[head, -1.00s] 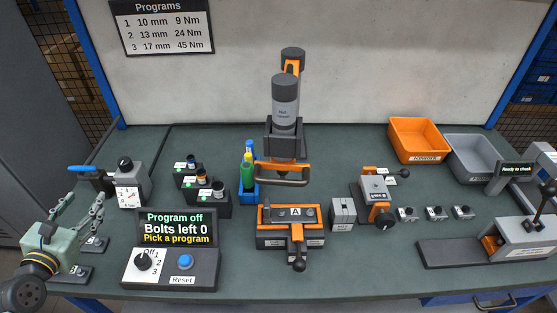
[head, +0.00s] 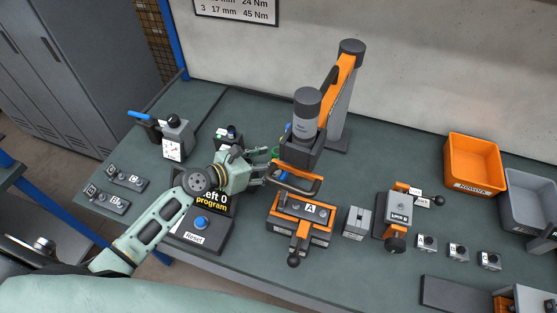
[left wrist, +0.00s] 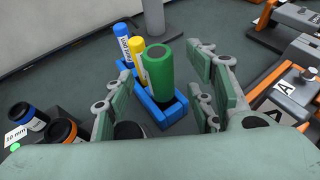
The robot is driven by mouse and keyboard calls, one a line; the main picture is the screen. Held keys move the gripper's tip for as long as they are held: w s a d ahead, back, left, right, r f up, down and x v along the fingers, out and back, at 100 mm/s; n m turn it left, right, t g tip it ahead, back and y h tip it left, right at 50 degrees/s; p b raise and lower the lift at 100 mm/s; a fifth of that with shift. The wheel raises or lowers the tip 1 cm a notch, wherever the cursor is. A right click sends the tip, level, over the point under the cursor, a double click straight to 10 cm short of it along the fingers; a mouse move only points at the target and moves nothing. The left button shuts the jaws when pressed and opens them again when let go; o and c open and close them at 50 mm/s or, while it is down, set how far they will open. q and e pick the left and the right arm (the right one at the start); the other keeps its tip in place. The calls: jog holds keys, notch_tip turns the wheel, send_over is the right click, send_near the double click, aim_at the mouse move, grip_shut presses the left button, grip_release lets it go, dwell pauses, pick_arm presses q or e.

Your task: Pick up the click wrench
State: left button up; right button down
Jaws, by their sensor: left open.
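A tool with a blue handle (head: 140,116) and dark body lies beside a grey dial unit (head: 173,148) at the far left of the bench; it may be the click wrench, but I cannot tell for sure. My right gripper is out of view.
The hanging tool (head: 306,110) on its orange arm stands close right of my gripper. The orange fixture marked A (head: 300,220) is in front. The program box (head: 203,232) lies under my arm. Orange (head: 472,165) and grey (head: 530,198) bins stand at the right.

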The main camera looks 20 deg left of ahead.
pick_arm(q)
jog(key=shift+x, duration=1.1)
jog(key=shift+w, duration=0.15)
jog(key=c, duration=1.3)
grip_shut()
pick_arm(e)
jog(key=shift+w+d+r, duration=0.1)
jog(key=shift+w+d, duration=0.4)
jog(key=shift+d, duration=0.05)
